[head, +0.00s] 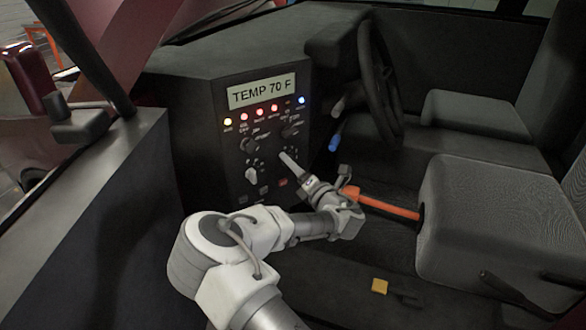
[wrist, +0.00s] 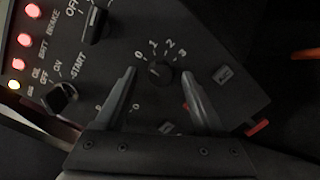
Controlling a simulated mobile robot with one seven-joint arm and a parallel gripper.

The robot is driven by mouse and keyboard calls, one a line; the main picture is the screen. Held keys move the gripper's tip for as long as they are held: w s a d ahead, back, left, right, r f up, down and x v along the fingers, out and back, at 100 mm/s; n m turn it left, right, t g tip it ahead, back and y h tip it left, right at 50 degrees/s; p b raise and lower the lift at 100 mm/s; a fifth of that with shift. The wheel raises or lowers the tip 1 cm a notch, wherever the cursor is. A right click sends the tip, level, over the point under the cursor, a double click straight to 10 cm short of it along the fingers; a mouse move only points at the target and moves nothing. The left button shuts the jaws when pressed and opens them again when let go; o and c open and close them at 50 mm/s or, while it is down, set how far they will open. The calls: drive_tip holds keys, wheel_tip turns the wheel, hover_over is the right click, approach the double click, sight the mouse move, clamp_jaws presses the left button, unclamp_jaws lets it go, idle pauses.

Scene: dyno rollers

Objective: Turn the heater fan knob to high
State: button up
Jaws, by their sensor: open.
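A round dark knob (wrist: 160,72) with the marks 0, 1, 2 and 3 around it is in the middle of the wrist view. It looks like the fan knob, but I cannot read a name on it. My gripper (wrist: 160,73) is open, with one finger on each side of the knob and gaps between. I cannot tell how far the tips are from the panel. I cannot clearly read where the knob points. In the head view my gripper (head: 289,160) is at the lower right of the dashboard panel (head: 225,160) and covers the knob there.
Other knobs are near: an OFF-ON-START knob (wrist: 58,97), another switch knob (wrist: 96,22) and a pale knob (head: 251,173). A rocker button (wrist: 223,74) is right of the fingers. An orange lever (head: 385,206), the steering wheel (head: 375,75) and a seat (head: 500,220) lie to the right.

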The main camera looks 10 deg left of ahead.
drive_tip(key=shift+w+a, duration=0.1)
clamp_jaws()
idle(0.4)
drive_tip(key=shift+r+m+p, duration=0.1)
drive_tip(key=shift+m+p, duration=0.3)
drive_tip(key=shift+m, duration=0.1)
drive_tip(key=m, duration=0.9)
drive_tip(key=m+g, duration=0.1)
drive_tip(key=m, duration=0.8)
drive_tip(key=shift+w+m+g+y+p, duration=0.1)
drive_tip(key=shift+m+g+y+p, duration=0.2)
drive_tip(key=shift+m, duration=0.1)
